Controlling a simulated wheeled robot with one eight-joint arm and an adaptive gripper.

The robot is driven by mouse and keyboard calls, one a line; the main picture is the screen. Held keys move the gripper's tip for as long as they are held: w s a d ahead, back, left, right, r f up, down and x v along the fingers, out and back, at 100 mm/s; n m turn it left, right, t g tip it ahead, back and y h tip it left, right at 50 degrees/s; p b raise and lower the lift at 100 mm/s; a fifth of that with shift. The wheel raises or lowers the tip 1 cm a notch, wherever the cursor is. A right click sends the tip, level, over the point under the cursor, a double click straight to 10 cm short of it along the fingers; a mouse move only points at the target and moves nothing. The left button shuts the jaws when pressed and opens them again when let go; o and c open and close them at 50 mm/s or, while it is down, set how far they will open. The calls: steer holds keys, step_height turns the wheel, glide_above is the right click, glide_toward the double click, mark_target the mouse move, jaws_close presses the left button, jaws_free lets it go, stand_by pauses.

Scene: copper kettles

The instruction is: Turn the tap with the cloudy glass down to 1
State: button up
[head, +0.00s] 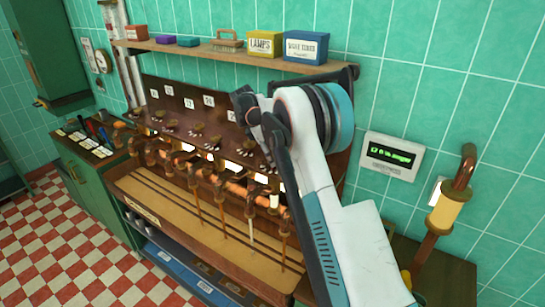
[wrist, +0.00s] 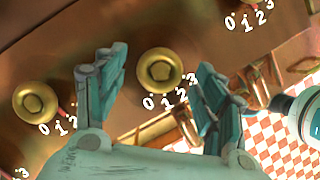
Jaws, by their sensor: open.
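In the wrist view, my gripper (wrist: 161,64) is open, with one finger on each side of a round brass tap knob (wrist: 159,74). Whether the fingers touch it I cannot tell. White marks 0, 1, 2 and 3 stand at its lower right; its setting is not clear. Another brass knob (wrist: 36,103) with its own scale is at the left. In the head view, my gripper (head: 258,118) is at the copper bench's back panel, partly hidden by my arm. A row of taps (head: 197,141) runs along the panel. I cannot make out which glass is cloudy.
A wooden shelf (head: 220,53) with several boxes hangs above the panel. A white display (head: 391,156) with green text is on the wall at the right. A copper pipe with a yellow part (head: 444,209) stands at the far right. Chequered floor (head: 80,240) is free at the left.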

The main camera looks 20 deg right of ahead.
steer(key=shift+d+f, duration=0.2)
steer(key=shift+f, duration=0.2)
steer(key=c, duration=1.1)
steer(key=shift+o, duration=0.2)
steer(key=shift+m, duration=0.3)
steer(key=shift+w+m+g+y, duration=0.15)
steer(key=shift+m+g, duration=0.4)
steer(key=shift+m, duration=0.7)
steer(key=shift+s+m+g+y, duration=0.15)
steer(key=shift+m+g, duration=0.4)
steer(key=shift+m, duration=0.7)
steer(key=shift+w, duration=0.15)
steer(key=o, duration=1.1)
steer(key=shift+c, duration=0.2)
